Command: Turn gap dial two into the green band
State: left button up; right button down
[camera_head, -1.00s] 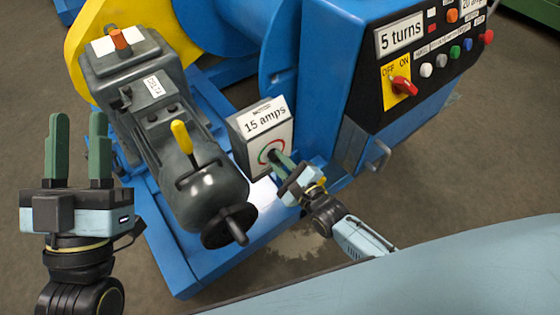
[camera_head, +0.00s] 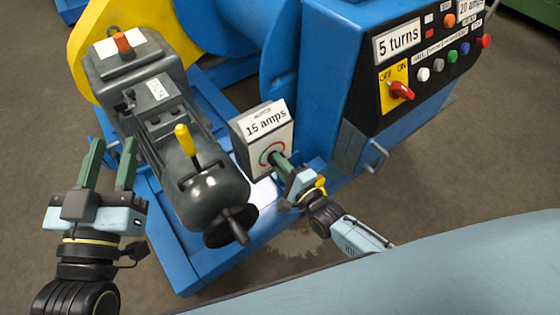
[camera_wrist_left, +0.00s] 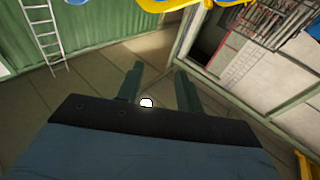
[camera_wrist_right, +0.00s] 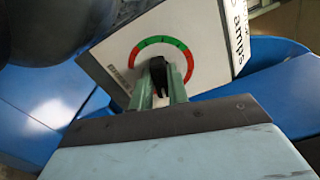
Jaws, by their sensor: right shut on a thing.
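A black dial knob (camera_wrist_right: 157,69) sits on the white face of the "15 amps" box (camera_head: 246,163). A ring (camera_wrist_right: 186,58) of green and red bands surrounds it. In the right wrist view the green lies along the top and red runs down the right side. The knob's pointer direction cannot be told. No "gap dial two" label is readable. My right gripper (camera_wrist_right: 160,88) is shut on the knob, with a finger on each side; it also shows at the box in the head view (camera_head: 281,163). My left gripper (camera_head: 112,150) is open and empty, left of the grey motor.
The grey motor (camera_head: 205,196) with a yellow lever (camera_head: 184,139) and black handwheel (camera_head: 231,226) stands between my grippers. A blue cabinet (camera_head: 335,70) with a red switch (camera_head: 402,91) and several buttons is at the right. Bare floor (camera_head: 30,110) lies at far left.

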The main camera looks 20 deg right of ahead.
pick_arm(q)
notch_tip(320, 180, down, 10)
jog(key=s+a+g+y+p, duration=0.2)
jog(key=g, duration=0.5)
jog(key=shift+a+y, duration=0.3)
jog(key=shift+y, duration=0.1)
pick_arm(e)
jog(key=shift+w+d+f+n, duration=0.1)
jog(key=shift+d+n, duration=0.05)
jog(key=shift+n, duration=5.35)
jog(key=shift+d+f+n, duration=0.1)
jog(key=shift+d+n, duration=0.05)
jog(key=shift+n, duration=5.35)
jog(key=shift+w+d+f+n, duration=0.1)
jog(key=shift+d+n, duration=0.05)
jog(key=shift+n, duration=5.35)
pick_arm(q)
jog(key=shift+f, duration=0.1)
jog(key=shift+f, duration=0.1)
pick_arm(e)
jog(key=c, duration=1.4)
grip_release()
jog(key=shift+r, duration=0.1)
pick_arm(q)
jog(key=shift+s+p, duration=0.1)
jog(key=shift+p, duration=0.2)
pick_arm(e)
jog(key=shift+o, duration=0.2)
jog(key=shift+s, duration=0.15)
